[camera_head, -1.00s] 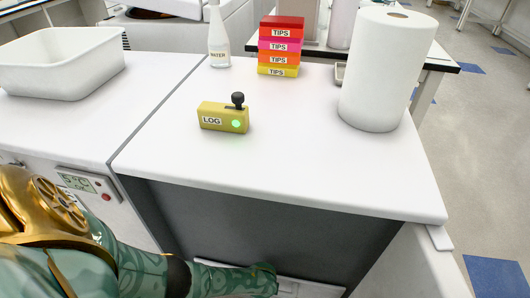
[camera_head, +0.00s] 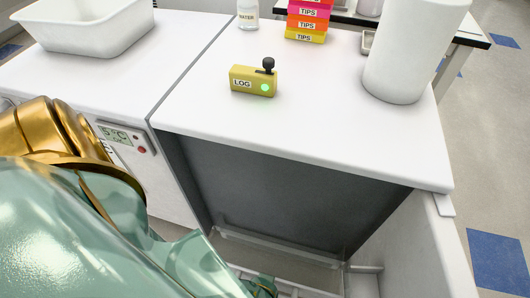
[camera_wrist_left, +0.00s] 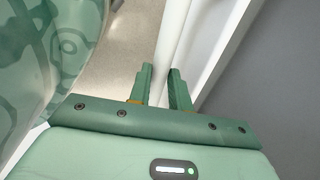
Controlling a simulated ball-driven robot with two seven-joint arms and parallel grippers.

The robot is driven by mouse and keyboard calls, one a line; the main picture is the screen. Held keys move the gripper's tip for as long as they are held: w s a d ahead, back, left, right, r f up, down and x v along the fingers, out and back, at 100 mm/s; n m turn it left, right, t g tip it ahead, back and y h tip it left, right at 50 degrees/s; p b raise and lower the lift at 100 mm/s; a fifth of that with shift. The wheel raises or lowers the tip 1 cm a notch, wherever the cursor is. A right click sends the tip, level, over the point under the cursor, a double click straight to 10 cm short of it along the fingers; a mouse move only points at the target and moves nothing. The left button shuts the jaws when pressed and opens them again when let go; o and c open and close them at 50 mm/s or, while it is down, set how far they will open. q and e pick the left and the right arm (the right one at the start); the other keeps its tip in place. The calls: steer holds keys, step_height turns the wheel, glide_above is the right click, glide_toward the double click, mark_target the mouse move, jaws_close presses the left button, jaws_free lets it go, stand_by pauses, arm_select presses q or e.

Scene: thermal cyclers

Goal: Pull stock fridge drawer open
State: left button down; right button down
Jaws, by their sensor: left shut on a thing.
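The stock fridge stands under the white worktop, its dark grey interior (camera_head: 290,190) open at the front. Low in it is a pale drawer (camera_head: 285,250), whose inside shows behind its front edge at the bottom of the head view. My left gripper (camera_head: 262,288) is at that front edge, mostly hidden by my forearm. In the left wrist view my left gripper (camera_wrist_left: 162,88) is shut on a white bar (camera_wrist_left: 172,45), the drawer handle, which runs between its fingers. My right gripper is not in view.
A white door panel (camera_head: 415,255) stands open at the right of the fridge. On the worktop are a yellow LOG box (camera_head: 252,80) with a green light, a paper roll (camera_head: 415,55), TIPS boxes (camera_head: 306,25) and a water bottle (camera_head: 247,14). A white tub (camera_head: 90,28) stands left.

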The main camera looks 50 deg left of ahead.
arm_select(q)
steer(key=c, duration=1.3)
jaws_free()
steer(key=shift+r, duration=0.1)
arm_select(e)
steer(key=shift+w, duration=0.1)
arm_select(q)
steer(key=shift+r+p, duration=0.35)
steer(key=shift+p, duration=0.05)
step_height(320, 180, up, 15)
steer(key=s+d+p, duration=0.1)
steer(key=s+p, duration=0.1)
steer(key=p, duration=1)
steer(key=shift+s+d, duration=0.3)
steer(key=shift+s, duration=0.05)
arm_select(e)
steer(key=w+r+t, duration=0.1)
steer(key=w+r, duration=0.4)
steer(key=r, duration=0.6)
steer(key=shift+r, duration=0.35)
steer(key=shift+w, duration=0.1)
